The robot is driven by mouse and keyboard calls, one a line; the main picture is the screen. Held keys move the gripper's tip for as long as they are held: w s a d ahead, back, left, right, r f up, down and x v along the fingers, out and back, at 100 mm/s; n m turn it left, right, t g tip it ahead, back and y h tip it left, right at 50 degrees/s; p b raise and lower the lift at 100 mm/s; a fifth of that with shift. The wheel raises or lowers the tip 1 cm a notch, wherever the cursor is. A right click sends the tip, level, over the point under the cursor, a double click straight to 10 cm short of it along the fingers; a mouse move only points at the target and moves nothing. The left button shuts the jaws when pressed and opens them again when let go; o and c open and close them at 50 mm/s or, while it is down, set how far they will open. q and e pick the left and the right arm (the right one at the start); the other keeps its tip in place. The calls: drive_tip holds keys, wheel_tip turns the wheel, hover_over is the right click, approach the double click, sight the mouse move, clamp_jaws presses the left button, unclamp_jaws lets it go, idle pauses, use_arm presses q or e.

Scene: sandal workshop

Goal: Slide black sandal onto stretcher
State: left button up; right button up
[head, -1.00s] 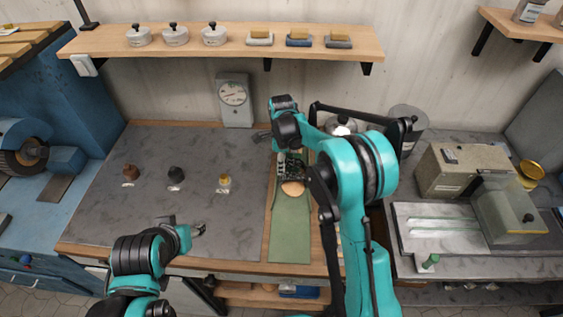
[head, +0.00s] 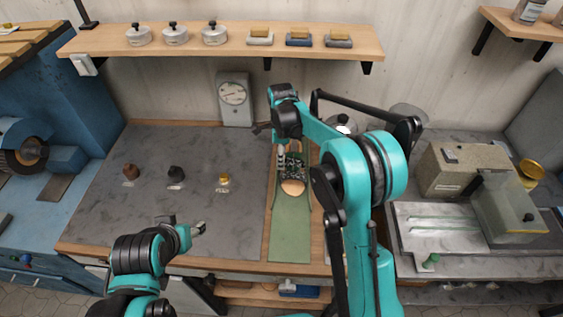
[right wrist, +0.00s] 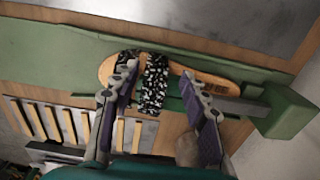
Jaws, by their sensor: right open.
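The sandal has a tan sole (head: 292,187) and a black-and-white patterned strap (head: 291,165). It lies along the green stretcher (head: 290,235); in the right wrist view a green end block (right wrist: 290,110) stands beyond the sole's right end. Whether the sandal is fully seated cannot be told. My right gripper (right wrist: 158,72) is open above the sandal, with the strap (right wrist: 154,85) showing between its spread fingers and the sole (right wrist: 205,72) passing behind them. No clear grip shows. My left gripper (head: 198,229) is over the bench's front edge, away from the sandal; its opening is too small to read.
Three small knobbed pieces, brown (head: 131,171), black (head: 176,173) and yellow (head: 223,180), stand on the grey bench mat (head: 130,215). A dial gauge (head: 234,97) stands behind. A wooden shelf (head: 235,40) runs above. A grey machine (head: 465,170) stands right. The mat's front is clear.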

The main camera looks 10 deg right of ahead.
wheel_tip(320, 180, up, 9)
drive_tip(key=shift+f, duration=0.2)
idle(0.5)
drive_tip(key=s+d+r+n+t+b, duration=0.25)
drive_tip(key=s+n, duration=0.25)
drive_tip(key=s, duration=0.3)
drive_tip(key=s+d+r+n+t+b, duration=0.1)
drive_tip(key=s+d+n, duration=0.2)
drive_tip(key=s+n, duration=0.35)
drive_tip(key=s+d+f+n+t+b, duration=0.1)
drive_tip(key=s+f+n+t, duration=0.1)
drive_tip(key=s, duration=0.5)
drive_tip(key=s+d+f+n+t+b, duration=0.1)
drive_tip(key=s+d+f+n, duration=0.1)
drive_tip(key=s+f+n, duration=0.3)
drive_tip(key=shift+s+f+n+t, duration=0.2)
drive_tip(key=shift+s+n+t, duration=0.15)
drive_tip(key=shift+s+n, duration=0.6)
